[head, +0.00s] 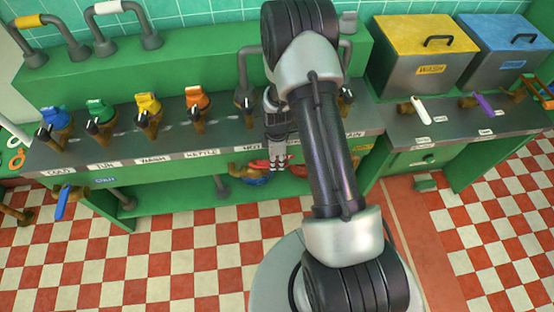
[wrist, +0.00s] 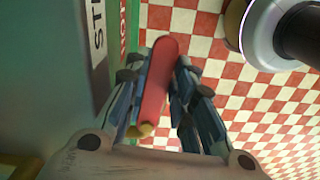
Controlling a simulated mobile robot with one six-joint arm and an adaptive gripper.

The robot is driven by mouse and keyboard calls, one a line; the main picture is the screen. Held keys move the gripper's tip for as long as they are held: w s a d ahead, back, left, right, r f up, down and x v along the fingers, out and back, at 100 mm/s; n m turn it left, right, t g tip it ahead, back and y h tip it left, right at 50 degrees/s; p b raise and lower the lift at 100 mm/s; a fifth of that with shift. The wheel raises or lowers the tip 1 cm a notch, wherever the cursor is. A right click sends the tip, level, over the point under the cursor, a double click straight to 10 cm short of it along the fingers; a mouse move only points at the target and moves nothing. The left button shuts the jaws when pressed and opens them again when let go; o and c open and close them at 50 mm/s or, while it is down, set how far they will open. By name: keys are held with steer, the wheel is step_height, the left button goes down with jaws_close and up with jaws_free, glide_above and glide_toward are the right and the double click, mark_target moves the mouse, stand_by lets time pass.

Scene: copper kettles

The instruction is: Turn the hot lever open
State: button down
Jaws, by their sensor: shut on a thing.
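The hot lever is a red bar (wrist: 160,85) with rounded ends and a brass-coloured piece at its lower end in the wrist view. My gripper (wrist: 160,95) is shut on it, with a finger on each side. In the head view my gripper (head: 278,168) points down at the front edge of the green counter, and a bit of the red lever (head: 258,164) shows beside it. The valve body under the lever is mostly hidden, so I cannot tell how far the lever is turned.
A blue lever (head: 62,202) sits below the counter at left, near a COLD label (head: 105,180). Several coloured-knob taps, such as the orange one (head: 197,98), line the counter. A yellow-lidded WASH bin (head: 428,55) stands at right. The checkered floor (head: 170,265) in front is clear.

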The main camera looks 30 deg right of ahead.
steer(key=c, duration=1.4)
jaws_free()
steer(key=shift+o, duration=0.2)
